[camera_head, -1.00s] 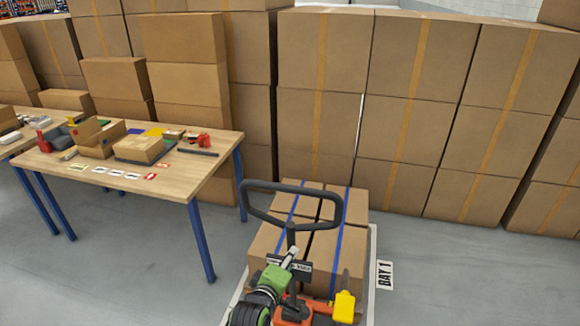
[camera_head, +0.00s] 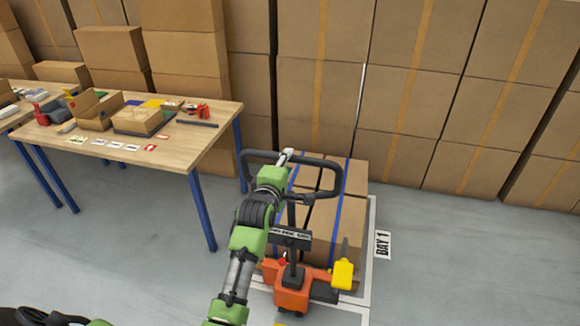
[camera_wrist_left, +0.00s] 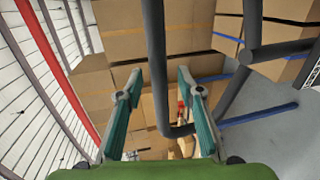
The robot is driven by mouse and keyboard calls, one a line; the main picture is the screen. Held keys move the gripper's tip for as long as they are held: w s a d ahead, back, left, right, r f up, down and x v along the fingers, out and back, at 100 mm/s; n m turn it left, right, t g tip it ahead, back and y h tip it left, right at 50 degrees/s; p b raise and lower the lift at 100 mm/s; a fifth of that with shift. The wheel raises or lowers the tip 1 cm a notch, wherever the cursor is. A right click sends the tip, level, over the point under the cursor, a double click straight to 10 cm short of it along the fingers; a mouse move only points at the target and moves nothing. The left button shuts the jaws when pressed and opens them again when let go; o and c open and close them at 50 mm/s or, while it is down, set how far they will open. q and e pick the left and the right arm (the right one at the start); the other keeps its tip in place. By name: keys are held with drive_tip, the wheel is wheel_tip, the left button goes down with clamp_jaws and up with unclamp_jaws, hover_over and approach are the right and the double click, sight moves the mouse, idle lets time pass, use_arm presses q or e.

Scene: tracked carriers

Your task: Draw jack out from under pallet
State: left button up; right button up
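The pallet jack (camera_head: 293,298) has an orange body, a yellow part at its right and a dark upright loop handle (camera_head: 262,154). It stands against the near side of the strapped boxes (camera_head: 340,225); the pallet and forks under them are hidden. My left gripper (camera_head: 287,157) is at the top bar of the handle in the head view. In the left wrist view, my left gripper (camera_wrist_left: 158,85) has its fingers spread, with a dark handle bar (camera_wrist_left: 155,45) running across the gap. I cannot tell whether the bar is between the fingers or beyond them. My right gripper is not seen.
A wooden table (camera_head: 190,145) with blue legs and small items stands at the left. Stacked cartons (camera_head: 420,90) form a wall behind. A BAY 1 sign (camera_head: 383,244) lies right of the load.

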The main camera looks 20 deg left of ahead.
use_arm(q)
drive_tip(key=shift+b+x, duration=0.65)
drive_tip(key=shift+x, duration=0.5)
drive_tip(key=shift+w+a+f+b, duration=0.15)
drive_tip(key=shift+w+b, duration=0.15)
drive_tip(key=shift+w, duration=0.3)
clamp_jaws()
